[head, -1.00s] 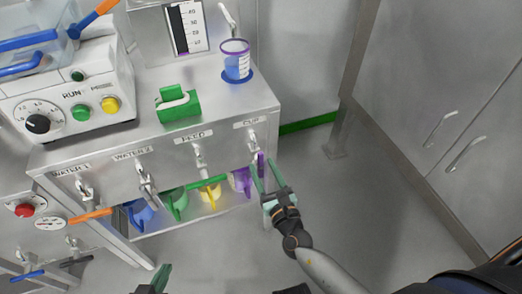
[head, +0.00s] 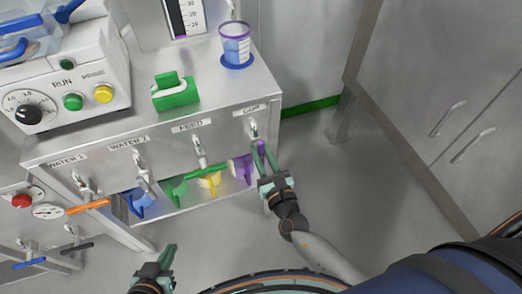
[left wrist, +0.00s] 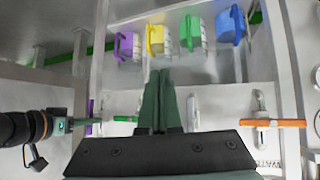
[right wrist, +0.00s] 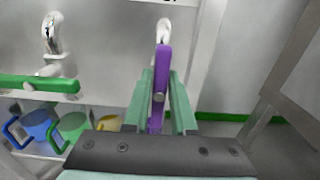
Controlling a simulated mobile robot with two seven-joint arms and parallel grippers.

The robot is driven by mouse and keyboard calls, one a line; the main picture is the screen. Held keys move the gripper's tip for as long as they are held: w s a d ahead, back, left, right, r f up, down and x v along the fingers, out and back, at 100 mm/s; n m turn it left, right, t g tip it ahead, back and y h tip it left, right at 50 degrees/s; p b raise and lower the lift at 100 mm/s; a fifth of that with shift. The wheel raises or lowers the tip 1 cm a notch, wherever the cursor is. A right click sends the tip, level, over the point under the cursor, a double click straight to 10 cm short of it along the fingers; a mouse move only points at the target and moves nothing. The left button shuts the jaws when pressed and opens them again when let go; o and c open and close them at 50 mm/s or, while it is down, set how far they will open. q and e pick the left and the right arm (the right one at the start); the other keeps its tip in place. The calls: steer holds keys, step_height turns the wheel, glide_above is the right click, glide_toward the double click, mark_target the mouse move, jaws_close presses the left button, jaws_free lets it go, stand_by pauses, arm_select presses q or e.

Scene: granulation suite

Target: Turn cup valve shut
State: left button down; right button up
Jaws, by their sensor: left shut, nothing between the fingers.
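The cup valve's purple handle (right wrist: 161,85) points down from its metal spout under the CUP label (head: 249,109). It also shows in the head view (head: 261,148). My right gripper (right wrist: 162,88) is open, with one finger on each side of the handle. I cannot tell whether either finger touches it. In the head view my right gripper (head: 264,160) is just below the valve. My left gripper (head: 169,252) is shut and empty, low in front of the bench; its fingers are together in the left wrist view (left wrist: 158,95).
The feed valve's green handle (head: 206,171) lies level, left of the cup valve. An orange handle (head: 88,206) is further left. Blue, green, yellow and purple jugs (head: 240,170) stand on the lower shelf. A measuring cup (head: 236,46) sits on top. Floor to the right is clear.

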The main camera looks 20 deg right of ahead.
jaws_close()
